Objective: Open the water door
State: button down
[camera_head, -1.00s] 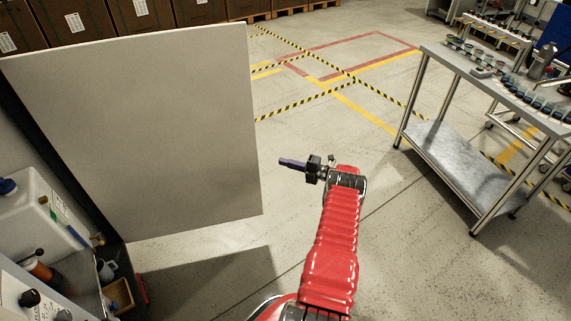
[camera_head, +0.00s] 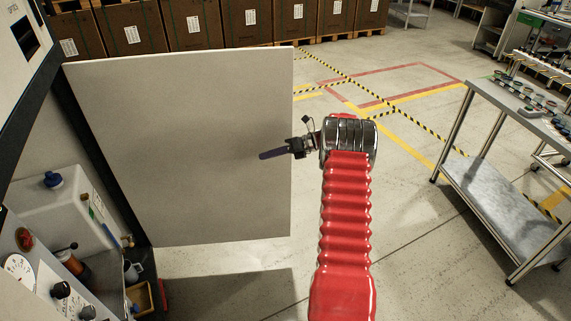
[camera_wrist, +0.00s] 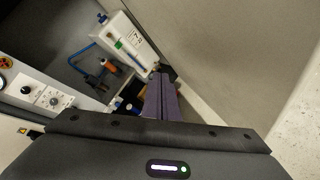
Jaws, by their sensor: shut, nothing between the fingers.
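The water door is a large plain grey-white panel (camera_head: 185,130). It stands swung out from the dark-framed cabinet at the left, with its side edge at the cabinet and its free edge to the right. My gripper (camera_head: 264,155) has purple fingers, shut and empty. In the head view it overlaps the right part of the panel, fingers pointing left; I cannot tell whether it touches. In the wrist view, my gripper (camera_wrist: 160,82) points toward the open cabinet, and the door panel (camera_wrist: 215,55) fills the upper right with a visible space beside the fingers.
Inside the cabinet are a white canister (camera_head: 65,215), an orange-brown bottle (camera_head: 72,263) and a small yellowish box (camera_head: 140,298). A control panel with knobs (camera_head: 45,290) is at the lower left. A metal table (camera_head: 510,195) stands at the right. Floor between door and table is open.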

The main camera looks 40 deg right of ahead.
jog(key=s+a+r+n+g+h, duration=0.1)
jog(key=s+a+r+n+g, duration=0.1)
jog(key=s+a+r+n, duration=0.5)
jog(key=a+r+n+g+h, duration=0.15)
jog(key=a+r+n, duration=0.35)
jog(key=a, duration=0.5)
jog(key=s+a+r+n+g+h, duration=0.1)
jog(key=s+a+r+n+g, duration=0.1)
jog(key=s+a+r+n, duration=0.45)
jog(key=s+a+r+n+h, duration=0.1)
jog(key=s+a+n+h, duration=0.1)
jog(key=s+a+n, duration=0.2)
jog(key=s+a+r+n+t+h, duration=0.1)
jog(key=s+a+n, duration=0.3)
jog(key=s+n, duration=0.3)
jog(key=s+a+r+n+h, duration=0.1)
jog(key=s+a+n, duration=0.3)
jog(key=s, duration=0.7)
jog(key=shift+s+a+n+t+h, duration=0.35)
jog(key=shift+n+h, duration=0.5)
jog(key=shift+n, duration=0.3)
jog(key=shift+s, duration=0.15)
